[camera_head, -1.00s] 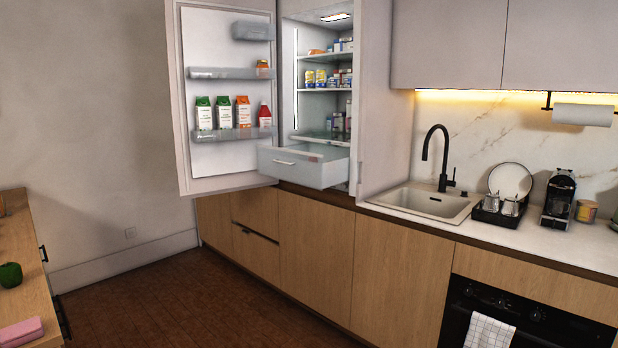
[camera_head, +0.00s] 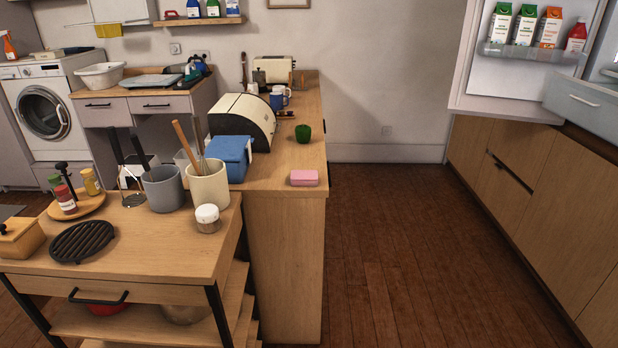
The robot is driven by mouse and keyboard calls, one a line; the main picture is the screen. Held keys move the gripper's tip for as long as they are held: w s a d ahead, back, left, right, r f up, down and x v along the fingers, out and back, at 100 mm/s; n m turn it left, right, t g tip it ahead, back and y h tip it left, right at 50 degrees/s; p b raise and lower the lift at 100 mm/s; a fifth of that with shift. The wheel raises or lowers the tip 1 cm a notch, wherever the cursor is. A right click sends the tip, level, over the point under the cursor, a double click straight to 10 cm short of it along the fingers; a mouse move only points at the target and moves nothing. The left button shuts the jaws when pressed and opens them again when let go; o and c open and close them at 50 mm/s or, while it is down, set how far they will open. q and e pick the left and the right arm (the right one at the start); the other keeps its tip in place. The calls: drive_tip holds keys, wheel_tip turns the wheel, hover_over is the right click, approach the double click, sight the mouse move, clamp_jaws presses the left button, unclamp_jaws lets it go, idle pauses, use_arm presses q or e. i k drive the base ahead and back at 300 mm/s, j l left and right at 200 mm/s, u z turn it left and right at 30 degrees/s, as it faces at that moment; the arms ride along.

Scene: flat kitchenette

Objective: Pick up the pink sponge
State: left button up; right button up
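The pink sponge (camera_head: 304,178) lies flat on the near right part of the long wooden counter (camera_head: 308,224), close to its right edge. It is fully visible, with nothing on top of it. Neither of my grippers shows in the head view.
A blue box (camera_head: 230,158), a cream bread bin (camera_head: 243,120) and a green pepper (camera_head: 303,133) are near the sponge. A wooden cart (camera_head: 150,252) with utensil pots stands at the front left. The open fridge door (camera_head: 510,75) is at the right. The wooden floor (camera_head: 410,245) is clear.

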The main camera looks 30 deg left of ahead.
sight(299, 178)
drive_tip(key=u, duration=0.2)
drive_tip(key=i+l+u, duration=0.2)
drive_tip(key=u, duration=0.25)
drive_tip(key=i+l+u, duration=0.25)
drive_tip(key=u, duration=0.2)
drive_tip(key=i+l+u, duration=0.2)
drive_tip(key=l+u, duration=0.25)
drive_tip(key=i+l+u, duration=0.1)
drive_tip(key=l+u, duration=0.15)
drive_tip(key=u, duration=0.2)
